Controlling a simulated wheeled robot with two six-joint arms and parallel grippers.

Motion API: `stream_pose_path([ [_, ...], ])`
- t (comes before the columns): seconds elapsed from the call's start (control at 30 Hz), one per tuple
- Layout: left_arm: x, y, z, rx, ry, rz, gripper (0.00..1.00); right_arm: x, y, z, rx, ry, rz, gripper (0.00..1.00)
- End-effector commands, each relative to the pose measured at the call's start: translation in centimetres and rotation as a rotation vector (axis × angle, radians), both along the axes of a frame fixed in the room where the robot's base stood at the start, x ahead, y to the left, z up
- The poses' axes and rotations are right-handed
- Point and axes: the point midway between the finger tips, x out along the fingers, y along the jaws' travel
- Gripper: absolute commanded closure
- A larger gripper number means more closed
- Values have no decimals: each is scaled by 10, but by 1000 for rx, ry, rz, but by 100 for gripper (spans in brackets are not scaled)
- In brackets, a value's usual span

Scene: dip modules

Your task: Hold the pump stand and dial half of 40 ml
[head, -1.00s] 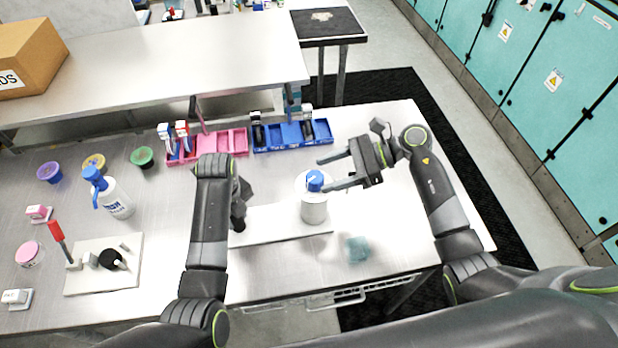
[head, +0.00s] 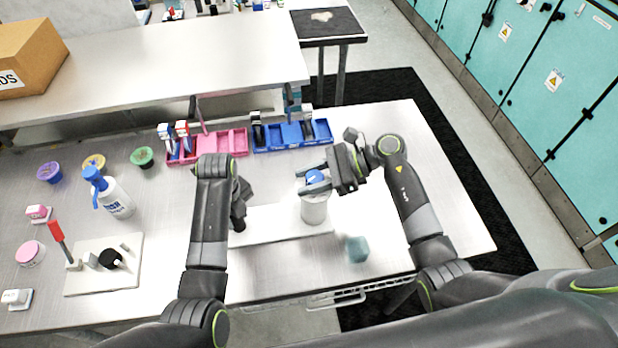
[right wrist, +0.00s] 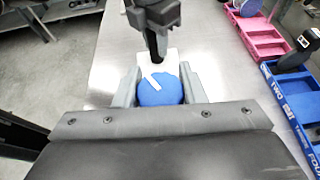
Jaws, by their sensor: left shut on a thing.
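The pump stand has a long white base plate (head: 275,224), a white cylinder (head: 314,209) at its right end and a blue dial (head: 315,178) on top. My left gripper (head: 238,222) is shut on the stand at the plate's left end; its fingertips are largely hidden behind my arm. My right gripper (head: 318,183) is open, with its fingers on either side of the dial. The right wrist view shows the blue dial (right wrist: 158,92) between the two fingers, with a white pointer angled toward the upper left. I cannot tell whether the fingers touch it.
A teal cube (head: 357,249) lies right of the plate near the front edge. Pink (head: 222,143) and blue (head: 283,140) trays stand behind. A pump bottle (head: 117,199), small tubs and a white board (head: 88,279) with a red-tipped lever are at left.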

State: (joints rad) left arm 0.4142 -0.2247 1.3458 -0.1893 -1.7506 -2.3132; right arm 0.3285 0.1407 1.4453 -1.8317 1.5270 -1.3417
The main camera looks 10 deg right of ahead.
Motion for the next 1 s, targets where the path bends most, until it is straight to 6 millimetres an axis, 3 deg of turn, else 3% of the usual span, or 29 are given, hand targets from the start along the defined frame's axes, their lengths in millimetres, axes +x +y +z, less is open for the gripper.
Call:
stream_pose_path([
  [0.47,0,0,0,1,1,-1,100,1,0,-1,-2,-1,-89,86],
  [1.0,0,0,0,1,1,-1,100,5,-1,-1,1,3,-555,86],
])
